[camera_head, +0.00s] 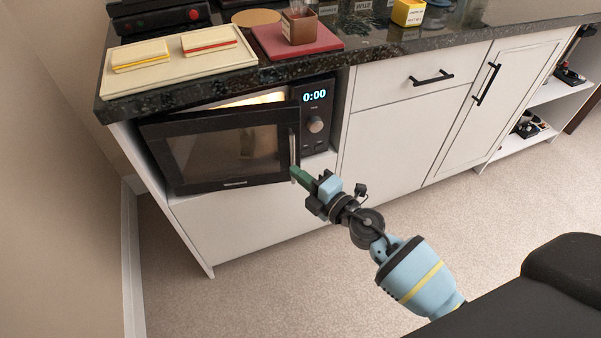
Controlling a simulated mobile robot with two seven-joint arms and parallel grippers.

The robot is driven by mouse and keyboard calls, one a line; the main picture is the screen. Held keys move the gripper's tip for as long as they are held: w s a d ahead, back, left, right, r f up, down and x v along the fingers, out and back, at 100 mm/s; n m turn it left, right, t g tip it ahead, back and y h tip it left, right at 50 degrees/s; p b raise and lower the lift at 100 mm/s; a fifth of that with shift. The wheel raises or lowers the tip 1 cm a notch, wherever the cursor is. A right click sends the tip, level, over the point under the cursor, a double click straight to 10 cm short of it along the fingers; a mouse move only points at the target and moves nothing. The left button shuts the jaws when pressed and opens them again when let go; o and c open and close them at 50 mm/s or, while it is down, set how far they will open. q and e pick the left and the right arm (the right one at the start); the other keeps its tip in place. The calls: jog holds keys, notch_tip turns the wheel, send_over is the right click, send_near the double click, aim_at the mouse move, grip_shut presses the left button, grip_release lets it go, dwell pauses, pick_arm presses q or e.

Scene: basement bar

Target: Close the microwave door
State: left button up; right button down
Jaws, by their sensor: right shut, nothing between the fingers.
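The microwave (318,115) sits in a niche under the dark counter, with its display reading 0:00. Its black door (228,149) stands partly open, swung out from the right side, and a lit interior shows through the gap above it. The vertical door handle (293,150) is at the door's right edge. My right gripper (298,174) is shut and empty, with its green fingertips close to the lower end of the handle. I cannot tell whether they touch it. My left gripper is not in view.
The counter (390,48) above carries a cream tray (180,68) with two sandwich-like items, a red board (270,42) with a brown container, and a yellow box (408,12). White cabinets (400,120) stand to the right. The carpet (260,280) in front is clear.

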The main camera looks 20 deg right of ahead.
aim_at(299, 148)
jog(key=shift+w+d, duration=0.15)
jog(key=shift+w, duration=0.25)
jog(key=w+y+b, duration=0.1)
jog(key=w+b, duration=0.1)
jog(key=w+d+n+g+y+b, duration=0.1)
jog(key=w, duration=0.1)
jog(key=w+d+n+y+b, duration=0.1)
jog(key=w+b, duration=0.1)
jog(key=shift+w+f+g+b, duration=0.2)
jog(key=shift+w+g+b, duration=0.1)
jog(key=shift+w+g, duration=0.1)
jog(key=shift+w+d+n+y, duration=0.15)
jog(key=shift+w+n+y, duration=0.1)
jog(key=shift+n+y, duration=0.05)
jog(key=shift+w+d+r+b, duration=0.1)
jog(key=shift+w+r+b, duration=0.1)
jog(key=shift+b, duration=0.15)
jog(key=shift+d+r, duration=0.1)
jog(key=shift+r, duration=0.25)
jog(key=shift+s, duration=0.1)
